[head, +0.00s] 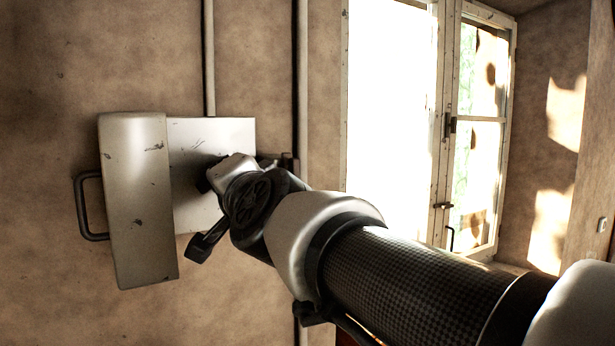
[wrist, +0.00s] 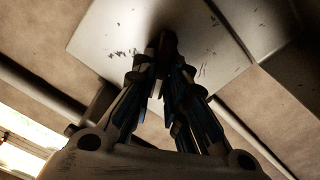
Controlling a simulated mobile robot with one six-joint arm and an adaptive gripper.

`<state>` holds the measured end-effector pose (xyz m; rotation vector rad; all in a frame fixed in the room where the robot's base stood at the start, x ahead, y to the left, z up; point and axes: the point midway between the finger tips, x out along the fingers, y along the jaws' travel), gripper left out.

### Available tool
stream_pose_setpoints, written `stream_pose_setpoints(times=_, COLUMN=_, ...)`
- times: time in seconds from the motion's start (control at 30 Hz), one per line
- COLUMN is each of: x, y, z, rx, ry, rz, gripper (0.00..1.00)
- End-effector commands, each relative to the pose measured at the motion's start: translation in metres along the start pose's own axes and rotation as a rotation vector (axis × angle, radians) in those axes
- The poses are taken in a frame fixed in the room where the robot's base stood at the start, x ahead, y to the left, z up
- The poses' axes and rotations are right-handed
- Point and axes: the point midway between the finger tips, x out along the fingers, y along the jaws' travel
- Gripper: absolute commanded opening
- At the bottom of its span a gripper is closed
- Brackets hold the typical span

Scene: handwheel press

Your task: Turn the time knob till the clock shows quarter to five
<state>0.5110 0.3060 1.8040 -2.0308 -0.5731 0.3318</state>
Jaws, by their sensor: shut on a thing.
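In the wrist view, the two fingers of my gripper (wrist: 163,62) meet on a small dark knob-like part (wrist: 165,40) in front of a pale, scuffed panel (wrist: 215,35). I take this part for the time knob, but shadow hides its shape and markings. In the head view, my gripper and wrist reach the same pale panel (head: 200,140) on the wall and cover its lower right. The fingertips and the knob are hidden there. No clock face or hands show in either view.
A scratched pale metal box or door (head: 140,205) with a dark handle (head: 91,206) stands out at the panel's left. Pipes (head: 302,90) run down the brown wall. A bright window (head: 390,100) is to the right.

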Motion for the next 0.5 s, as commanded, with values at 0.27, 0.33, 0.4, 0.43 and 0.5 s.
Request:
stream_pose_setpoints(times=0.27, x=0.0, y=0.0, z=0.0001, rx=-0.001, ry=0.0, rz=0.0, gripper=0.15)
stream_pose_setpoints(times=0.33, x=0.0, y=0.0, z=0.0001, rx=-0.001, ry=0.0, rz=0.0, gripper=0.2)
stream_pose_setpoints(times=0.4, x=0.0, y=0.0, z=0.0001, rx=-0.001, ry=0.0, rz=0.0, gripper=0.25)
stream_pose_setpoints(times=0.43, x=0.0, y=0.0, z=0.0, rx=-0.001, ry=0.0, rz=0.0, gripper=0.27)
stream_pose_setpoints(times=0.5, x=0.0, y=0.0, z=0.0001, rx=-0.001, ry=0.0, rz=0.0, gripper=0.31)
